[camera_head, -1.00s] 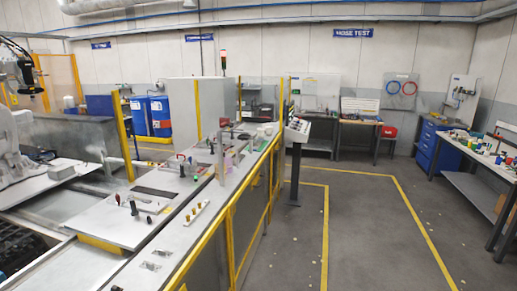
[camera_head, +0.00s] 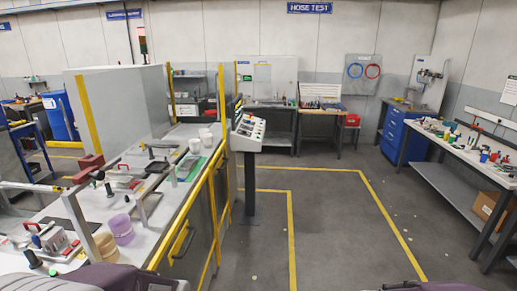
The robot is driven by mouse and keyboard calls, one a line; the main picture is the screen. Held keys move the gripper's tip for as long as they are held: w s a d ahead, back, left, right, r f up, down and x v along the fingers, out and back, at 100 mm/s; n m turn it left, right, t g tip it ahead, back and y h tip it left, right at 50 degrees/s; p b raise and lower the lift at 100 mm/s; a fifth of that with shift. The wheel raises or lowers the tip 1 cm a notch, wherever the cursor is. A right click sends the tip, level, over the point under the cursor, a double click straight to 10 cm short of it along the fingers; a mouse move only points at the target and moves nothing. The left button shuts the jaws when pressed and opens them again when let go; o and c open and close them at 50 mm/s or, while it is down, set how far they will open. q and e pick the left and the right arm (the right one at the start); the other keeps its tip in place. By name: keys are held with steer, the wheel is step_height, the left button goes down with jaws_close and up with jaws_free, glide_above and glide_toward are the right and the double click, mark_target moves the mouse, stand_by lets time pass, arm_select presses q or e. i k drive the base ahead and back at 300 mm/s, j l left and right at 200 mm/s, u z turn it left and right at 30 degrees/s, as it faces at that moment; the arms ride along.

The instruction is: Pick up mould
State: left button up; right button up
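No thing in the camera_head view can be told for certain as the mould. A purple round container (camera_head: 121,229) and a tan one (camera_head: 105,245) stand on the long white workbench (camera_head: 62,206) at the left. Several white cups (camera_head: 206,137) stand farther along it, near a green flat piece (camera_head: 190,168). Clamp-like fixtures with red parts (camera_head: 52,240) are on the near part of the bench. Neither gripper shows. Only dark rounded parts, probably mine, show at the bottom edge.
A yellow rail (camera_head: 186,208) edges the workbench. A control panel (camera_head: 248,127) on a dark post stands at its far end. The grey floor (camera_head: 325,230) is open, with yellow lines. A cluttered table (camera_head: 460,143) stands at the right, blue drawers (camera_head: 394,132) behind it.

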mark_target(187, 166)
steer(key=i+u, duration=0.2)
steer(key=i, duration=0.35)
steer(key=i+l+u, duration=0.15)
steer(key=i, duration=0.35)
steer(key=i+l+u, duration=0.2)
steer(key=i, duration=0.35)
steer(key=i+l+u, duration=0.2)
steer(key=i+l, duration=0.15)
steer(key=i, duration=0.15)
